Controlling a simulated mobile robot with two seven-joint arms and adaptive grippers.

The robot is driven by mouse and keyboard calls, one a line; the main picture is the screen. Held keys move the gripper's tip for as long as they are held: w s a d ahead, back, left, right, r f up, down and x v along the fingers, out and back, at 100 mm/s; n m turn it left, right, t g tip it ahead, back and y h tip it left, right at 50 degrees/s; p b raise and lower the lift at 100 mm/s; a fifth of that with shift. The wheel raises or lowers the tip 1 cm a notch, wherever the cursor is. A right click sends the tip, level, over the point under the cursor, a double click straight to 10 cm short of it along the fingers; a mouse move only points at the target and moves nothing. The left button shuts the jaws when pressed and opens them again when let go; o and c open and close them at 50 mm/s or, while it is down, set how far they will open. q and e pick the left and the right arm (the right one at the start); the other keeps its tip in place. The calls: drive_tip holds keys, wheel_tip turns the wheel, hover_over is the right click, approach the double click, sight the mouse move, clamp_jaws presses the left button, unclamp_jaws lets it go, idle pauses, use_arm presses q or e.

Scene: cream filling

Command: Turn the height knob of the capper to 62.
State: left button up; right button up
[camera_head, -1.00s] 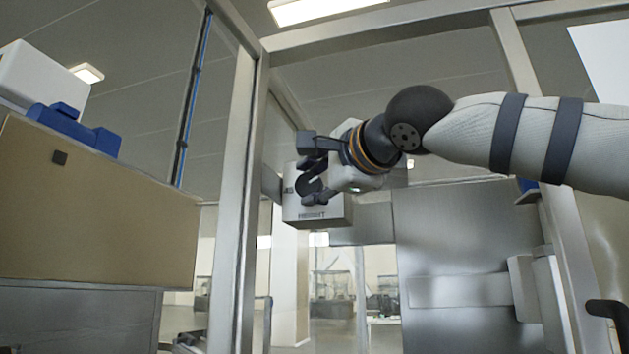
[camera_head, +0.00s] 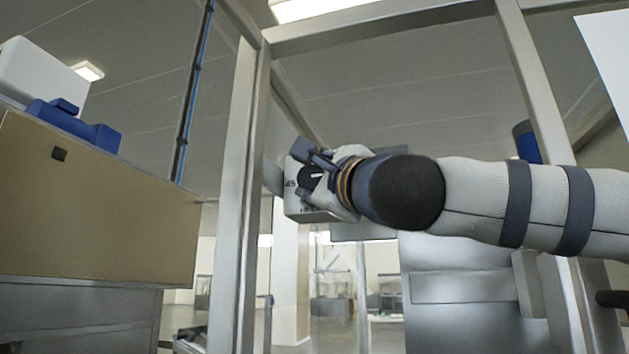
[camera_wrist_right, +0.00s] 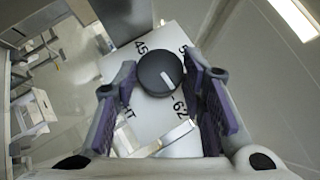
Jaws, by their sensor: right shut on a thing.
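The height knob (camera_wrist_right: 158,75) is a round dark dial with a white pointer line on a pale box, the capper's height unit (camera_head: 300,204). In the right wrist view the pointer slants down right, towards the printed 62 (camera_wrist_right: 178,106). A printed 45 (camera_wrist_right: 141,47) is above left. My right gripper (camera_wrist_right: 158,64) has its two fingers on either side of the knob and is shut on it. In the head view the knob (camera_head: 312,178) shows beside my right gripper (camera_head: 322,166), with the lower finger mostly hidden. My left gripper is not in view.
A metal frame post (camera_head: 240,200) stands left of the box, and another post (camera_head: 535,95) rises at the right behind my arm. A brown panel (camera_head: 90,205) with a blue and white device on top is at the far left.

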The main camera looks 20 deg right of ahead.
drive_tip(key=shift+m, duration=0.3)
drive_tip(key=o, duration=1.2)
drive_tip(key=shift+c, duration=0.2)
drive_tip(key=v, duration=1.2)
drive_tip(key=shift+f, duration=0.2)
